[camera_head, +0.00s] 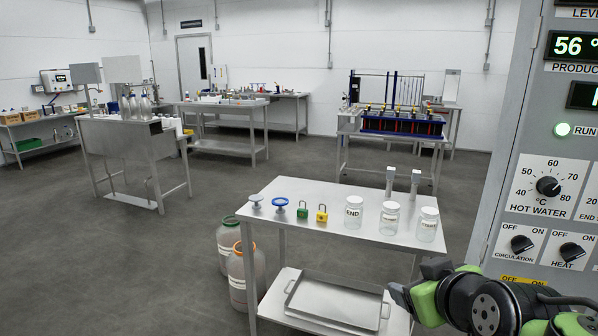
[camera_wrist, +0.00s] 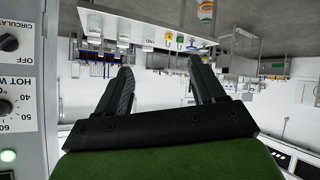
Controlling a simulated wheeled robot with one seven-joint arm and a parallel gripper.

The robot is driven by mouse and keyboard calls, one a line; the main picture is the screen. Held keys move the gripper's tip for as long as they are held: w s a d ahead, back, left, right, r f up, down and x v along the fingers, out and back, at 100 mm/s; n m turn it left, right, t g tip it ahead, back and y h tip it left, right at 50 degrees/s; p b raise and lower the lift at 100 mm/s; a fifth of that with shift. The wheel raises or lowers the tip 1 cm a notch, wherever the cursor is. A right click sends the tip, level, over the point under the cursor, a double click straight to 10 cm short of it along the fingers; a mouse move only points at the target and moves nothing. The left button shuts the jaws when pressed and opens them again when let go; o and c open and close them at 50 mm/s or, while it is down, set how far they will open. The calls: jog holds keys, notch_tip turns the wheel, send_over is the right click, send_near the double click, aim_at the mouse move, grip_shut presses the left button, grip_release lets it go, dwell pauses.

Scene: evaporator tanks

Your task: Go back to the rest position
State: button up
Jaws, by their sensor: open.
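My gripper (camera_wrist: 160,84) is open and empty in the wrist view, its two dark fingers spread apart with nothing between them. In the head view my gripper (camera_head: 402,296) is at the lower right, by the right end of the steel table (camera_head: 262,192) and left of the grey control panel (camera_head: 508,150). The fingertips are partly hidden there by the green and black arm. The wrist view is upside down and also shows the control panel (camera_wrist: 28,75) at its left edge.
On the steel table stand several jars (camera_head: 390,217), a green padlock (camera_head: 303,211), a yellow padlock (camera_head: 322,213) and a blue valve wheel (camera_head: 279,204). A tray (camera_head: 335,300) lies on its lower shelf. Two drums (camera_head: 240,275) stand at its left. The floor at left (camera_head: 100,270) is clear.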

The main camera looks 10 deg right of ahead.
jog(key=s+a+f+m+g+y, duration=0.1)
jog(key=s+a+f+g, duration=0.2)
jog(key=s+a+f, duration=0.3)
jog(key=s+a+f+m+g+y, duration=0.1)
jog(key=s+a+f+g, duration=0.25)
jog(key=s+a, duration=0.4)
notch_tip(320, 180, up, 13)
jog(key=s+d+p, duration=0.2)
jog(key=p, duration=1.1)
jog(key=shift+f+t+h, duration=0.2)
jog(key=shift+t+h, duration=0.1)
jog(key=shift+t, duration=0.05)
